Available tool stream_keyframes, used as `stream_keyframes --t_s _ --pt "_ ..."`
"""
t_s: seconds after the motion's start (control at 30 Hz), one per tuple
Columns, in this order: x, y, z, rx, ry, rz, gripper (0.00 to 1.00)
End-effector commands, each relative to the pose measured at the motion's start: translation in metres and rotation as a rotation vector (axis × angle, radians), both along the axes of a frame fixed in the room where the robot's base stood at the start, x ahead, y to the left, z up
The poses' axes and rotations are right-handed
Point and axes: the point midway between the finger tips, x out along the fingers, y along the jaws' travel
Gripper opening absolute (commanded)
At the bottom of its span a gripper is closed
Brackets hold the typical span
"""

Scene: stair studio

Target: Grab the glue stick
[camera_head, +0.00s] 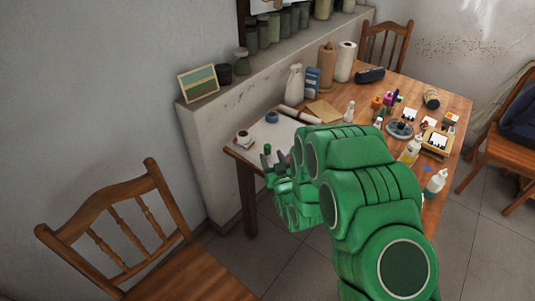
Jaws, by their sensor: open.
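My green gripper (274,161) is at the near left end of the wooden table (454,106), its fingers apart with nothing seen between them. I cannot clearly pick out a glue stick at this size. A small white upright item (378,123) stands mid-table, just beyond my arm, but I cannot tell what it is. White squeeze bottles stand on the right side, one near the front edge (436,182) and one with a yellowish body (411,151). My arm hides much of the table's middle and front.
A cup (243,137) and a small blue-grey pot (272,116) stand at the table's left end. A white bottle (349,111), paint jars (389,99) and a round palette (400,130) stand farther back. A ledge (205,112) runs behind. A chair (120,215) stands front left.

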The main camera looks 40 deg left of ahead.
Motion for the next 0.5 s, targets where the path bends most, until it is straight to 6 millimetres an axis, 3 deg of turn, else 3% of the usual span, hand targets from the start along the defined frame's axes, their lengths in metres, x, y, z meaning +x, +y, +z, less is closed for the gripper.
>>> stream_keyframes --t_s 0.5 --pt "0.025 0.040 -0.005 0.002 -0.001 0.000 0.56"
